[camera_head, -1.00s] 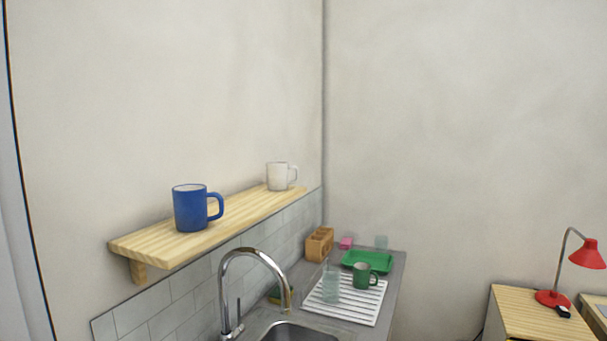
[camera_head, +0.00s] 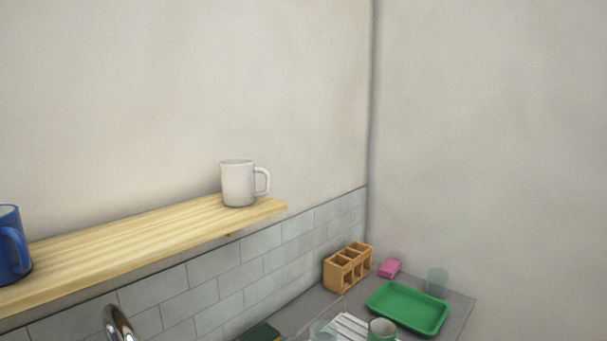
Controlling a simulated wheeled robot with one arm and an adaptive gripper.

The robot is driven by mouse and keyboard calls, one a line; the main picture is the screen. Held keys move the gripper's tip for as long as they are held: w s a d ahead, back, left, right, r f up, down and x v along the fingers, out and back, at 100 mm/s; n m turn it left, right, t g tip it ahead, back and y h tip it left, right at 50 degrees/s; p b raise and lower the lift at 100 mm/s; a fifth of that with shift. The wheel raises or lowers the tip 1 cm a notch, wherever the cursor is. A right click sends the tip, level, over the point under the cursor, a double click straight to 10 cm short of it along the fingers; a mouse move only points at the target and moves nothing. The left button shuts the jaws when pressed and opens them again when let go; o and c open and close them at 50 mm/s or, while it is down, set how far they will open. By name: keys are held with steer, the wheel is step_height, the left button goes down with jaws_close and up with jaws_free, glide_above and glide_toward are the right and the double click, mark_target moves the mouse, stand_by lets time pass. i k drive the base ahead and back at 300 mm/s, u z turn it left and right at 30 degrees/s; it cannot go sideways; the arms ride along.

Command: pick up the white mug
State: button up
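The white mug (camera_head: 237,184) stands upright near the right end of the wooden wall shelf (camera_head: 130,236). Its handle points to the right. Nothing touches it, and the shelf around it is clear. My gripper is not in view.
A blue mug (camera_head: 10,250) stands on the shelf at the left edge, partly cut off. Below are the faucet (camera_head: 118,322), a wooden caddy (camera_head: 347,268), a pink sponge (camera_head: 389,268), a green tray (camera_head: 408,306), a clear glass (camera_head: 437,281) and a green mug (camera_head: 382,331) on the grey counter.

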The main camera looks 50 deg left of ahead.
mark_target(237, 176)
steer(key=i, duration=1)
steer(key=u, duration=3.6)
